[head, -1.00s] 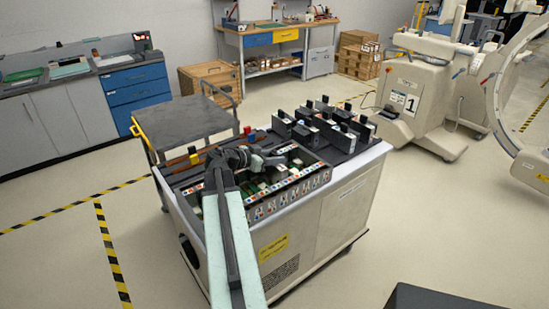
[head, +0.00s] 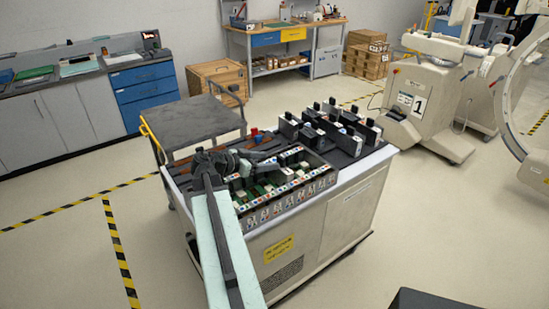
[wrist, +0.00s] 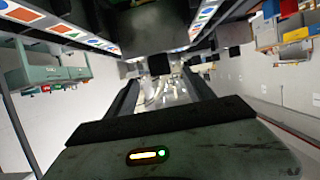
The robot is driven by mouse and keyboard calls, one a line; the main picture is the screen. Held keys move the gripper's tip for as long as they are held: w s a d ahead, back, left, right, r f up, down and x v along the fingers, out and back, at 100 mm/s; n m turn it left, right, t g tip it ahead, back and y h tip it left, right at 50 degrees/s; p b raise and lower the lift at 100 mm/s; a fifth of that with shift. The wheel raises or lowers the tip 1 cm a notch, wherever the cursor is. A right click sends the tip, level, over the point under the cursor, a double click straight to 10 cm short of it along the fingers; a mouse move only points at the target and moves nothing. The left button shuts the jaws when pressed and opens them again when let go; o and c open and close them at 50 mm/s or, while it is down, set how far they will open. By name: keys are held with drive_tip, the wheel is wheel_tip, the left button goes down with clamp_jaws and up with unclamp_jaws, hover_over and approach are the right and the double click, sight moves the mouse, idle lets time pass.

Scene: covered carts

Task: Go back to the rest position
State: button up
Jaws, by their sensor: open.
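My gripper (wrist: 163,88) shows in the wrist view with its two dark fingers spread apart and nothing between them. In the head view my dark wrist and gripper are over the left part of the cart's open compartment (head: 285,204), and the fingertips are hard to make out. The cart (head: 325,225) is a pale cabinet with a dark top and a yellow label on its front. Small coloured blocks and green boards sit inside the compartment. My forearm hides part of the cart's left front.
Several black upright modules (head: 330,128) stand on the cart's right side. A dark-topped trolley (head: 195,120) stands behind it. A white machine marked 1 (head: 425,105) is at the right. Open floor lies left of the cart, with striped tape (head: 120,250).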

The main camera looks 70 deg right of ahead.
drive_tip(key=shift+w+a, duration=0.1)
drive_tip(key=shift+a, duration=0.15)
drive_tip(key=shift+w, duration=0.1)
idle(0.3)
